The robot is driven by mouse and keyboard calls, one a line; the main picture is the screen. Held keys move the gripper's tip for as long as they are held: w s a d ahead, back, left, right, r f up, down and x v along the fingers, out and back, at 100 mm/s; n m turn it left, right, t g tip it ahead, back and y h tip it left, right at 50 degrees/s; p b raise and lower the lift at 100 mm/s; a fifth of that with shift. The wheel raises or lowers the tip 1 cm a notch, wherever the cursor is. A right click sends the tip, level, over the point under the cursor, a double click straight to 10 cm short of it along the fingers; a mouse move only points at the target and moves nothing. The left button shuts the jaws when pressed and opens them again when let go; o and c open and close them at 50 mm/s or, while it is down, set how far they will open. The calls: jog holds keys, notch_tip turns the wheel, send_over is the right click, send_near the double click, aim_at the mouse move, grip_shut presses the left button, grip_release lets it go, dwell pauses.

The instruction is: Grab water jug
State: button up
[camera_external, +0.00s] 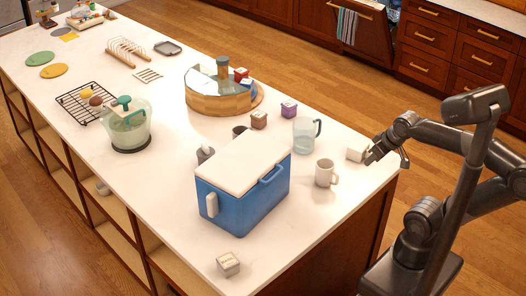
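The water jug, a clear pale-blue pitcher (303,137) with a dark blue handle on its right side, stands upright on the white island counter near its right end. My gripper (387,160) is to the right of the jug, over the counter's right edge and apart from the jug. Its two dark fingers look spread, with nothing visible between them. A small white block (356,154) lies just left of the gripper; whether they touch is unclear.
A white mug (326,174) stands in front of the jug. A blue cooler with a white lid (245,190) is left of the mug. Small purple (289,108) and brown (259,120) boxes sit behind and left of the jug. The counter (300,225) is clear in front of the mug.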

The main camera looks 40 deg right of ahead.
jog(key=w+a+f+m+t+y, duration=0.1)
jog(key=w+a+m+y, duration=0.1)
jog(key=w+m+y, duration=0.4)
jog(key=w+a+f+m+t+y, duration=0.1)
jog(key=w+a+m, duration=0.1)
jog(key=w+m, duration=0.65)
jog(key=w+d+f+m+t+h, duration=0.35)
jog(key=w+d+m, duration=0.25)
jog(key=d+m, duration=0.45)
jog(key=w+d+f+m+t+h, duration=0.2)
jog(key=w+d+f+m+h, duration=0.15)
jog(key=w+d+m, duration=0.55)
jog(key=shift+m+y, duration=0.4)
jog(key=shift+m, duration=0.4)
jog(key=shift+d+x, duration=0.2)
jog(key=shift+x, duration=1.85)
jog(key=shift+d+x, duration=0.2)
jog(key=shift+x, duration=1.8)
jog(key=shift+s+f+t, duration=0.1)
jog(key=shift+f+t, duration=0.1)
jog(key=shift+t, duration=0.05)
jog(key=shift+c, duration=0.2)
